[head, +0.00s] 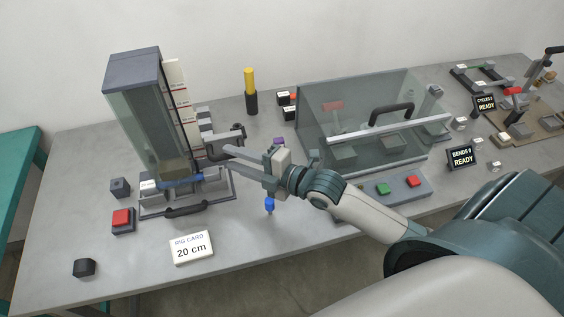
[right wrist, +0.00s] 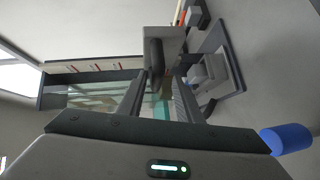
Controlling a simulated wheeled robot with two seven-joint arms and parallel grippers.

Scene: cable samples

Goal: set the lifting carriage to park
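The test rig (head: 137,110) is a tall clear-walled tower at the left of the table, with a red-marked scale (head: 179,95) on its side. A grey bracket with a dark handle (head: 224,142), which looks like the lifting carriage, sticks out low on its right side. My right gripper (head: 215,165) is open close to this handle, its fingers spread. In the right wrist view the dark handle (right wrist: 156,60) shows between and beyond the fingertips; I cannot tell if they touch it. No park mark is readable. My left gripper is not in view.
A card reading "20 cm" (head: 191,247) lies in front of the rig. A red button (head: 122,220) and a black knob (head: 84,267) are at the left. A clear-covered case (head: 365,115) stands right of my gripper.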

